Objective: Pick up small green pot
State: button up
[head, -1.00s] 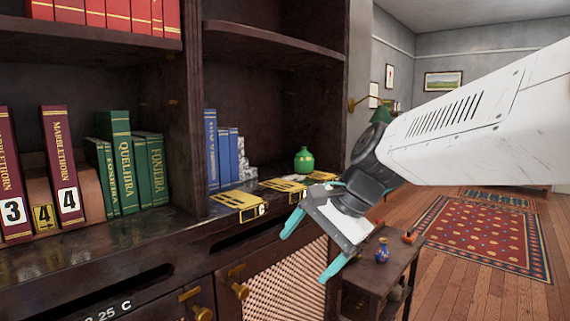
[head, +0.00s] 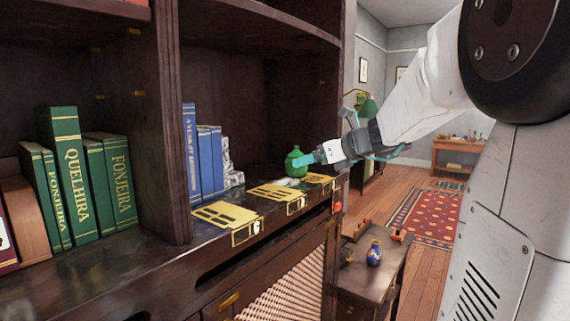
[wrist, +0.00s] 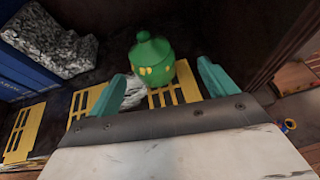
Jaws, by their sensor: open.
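The small green pot (head: 295,161) stands upright on the dark cabinet ledge, toward the right end of the shelf bay. It also shows in the wrist view (wrist: 152,58), just beyond the gap between my fingers. My gripper (wrist: 165,88) is open and empty, with one teal finger on either side of the pot's line. In the head view my gripper (head: 335,158) is at the pot's right, with a teal fingertip close to it. I cannot tell whether that finger touches the pot.
Yellow slotted plates (head: 228,216) lie along the ledge's front. Blue books (head: 205,160) and a grey stone-like block (head: 232,165) stand left of the pot. The bay's right side wall (wrist: 262,45) is close to my gripper. A low table with a blue vase (head: 374,253) stands below right.

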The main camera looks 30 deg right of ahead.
aim_at(291, 164)
jog(key=w, duration=0.1)
jog(key=w+a+f, duration=0.1)
jog(key=shift+w+a, duration=0.2)
jog(key=shift+w, duration=0.1)
jog(key=x, duration=0.4)
jog(key=shift+w+a, duration=0.25)
jog(key=c, duration=1.2)
